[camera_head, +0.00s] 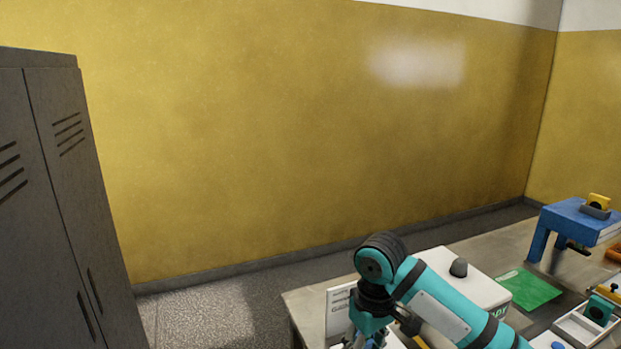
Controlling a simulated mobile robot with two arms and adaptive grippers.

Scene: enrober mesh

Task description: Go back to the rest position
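One of my teal and black arms comes in at the bottom edge, right of the middle. I take it for my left arm. It rises to a black joint and bends down at the left end of the table (300,300). Its gripper (364,341) points down at the bottom edge, in front of a white card (338,312). Its fingertips are cut off, so I cannot tell whether it is open or holds anything. My other gripper is not in view.
Behind the arm is a white box with a dark knob (458,267). Further right are a green mat (530,289), a blue stand (567,217) and a light tray (572,327) with a teal part. Grey lockers (60,200) stand at left. Floor (210,315) between lockers and table is clear.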

